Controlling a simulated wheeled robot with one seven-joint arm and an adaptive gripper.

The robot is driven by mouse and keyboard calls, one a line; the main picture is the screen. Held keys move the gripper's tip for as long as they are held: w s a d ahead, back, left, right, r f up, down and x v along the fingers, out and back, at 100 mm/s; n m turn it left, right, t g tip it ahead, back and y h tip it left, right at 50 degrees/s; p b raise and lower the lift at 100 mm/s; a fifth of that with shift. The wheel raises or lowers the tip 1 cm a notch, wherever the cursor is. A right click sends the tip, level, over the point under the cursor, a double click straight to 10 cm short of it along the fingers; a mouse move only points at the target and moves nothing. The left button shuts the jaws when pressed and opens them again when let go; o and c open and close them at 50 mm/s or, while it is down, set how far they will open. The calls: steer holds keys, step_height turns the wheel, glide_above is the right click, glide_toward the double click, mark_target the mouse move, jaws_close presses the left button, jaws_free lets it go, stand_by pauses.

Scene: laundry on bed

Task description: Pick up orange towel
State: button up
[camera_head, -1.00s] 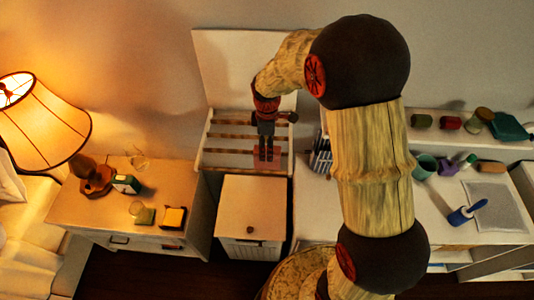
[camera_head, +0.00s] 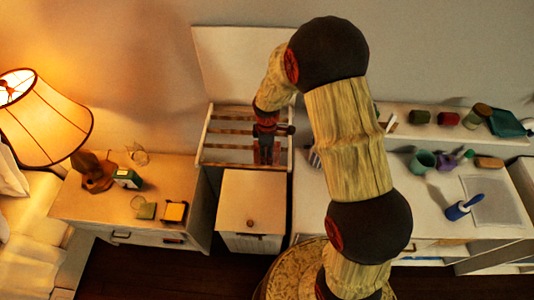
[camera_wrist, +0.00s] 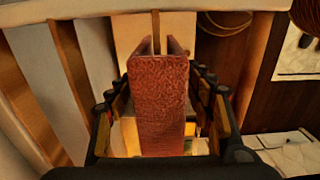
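The orange towel (camera_wrist: 158,105) looks red-brown and fills the middle of the wrist view. It is folded over a thin rail of the white slatted rack (camera_head: 207,150). In the head view the towel (camera_head: 265,153) is small and partly hidden by my gripper. My gripper (camera_wrist: 160,85) has one finger on each side of the towel. The fingers look spread, with narrow gaps beside the cloth, so it appears open around the towel. In the head view my gripper (camera_head: 267,142) is down at the rack.
A white cabinet (camera_head: 250,205) with a knob stands in front of the rack. A nightstand (camera_head: 90,205) with small items and a lit lamp (camera_head: 45,115) are at left. A white desk (camera_head: 310,205) with cups and a blue-handled brush (camera_head: 463,208) is at right.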

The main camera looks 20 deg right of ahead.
steer(key=shift+c, duration=1.2)
steer(key=c, duration=1)
steer(key=shift+o, duration=0.2)
step_height(320, 180, up, 18)
steer(key=b, duration=0.2)
step_height(320, 180, up, 15)
steer(key=p, duration=0.9)
steer(key=shift+p, duration=0.3)
steer(key=shift+f, duration=0.1)
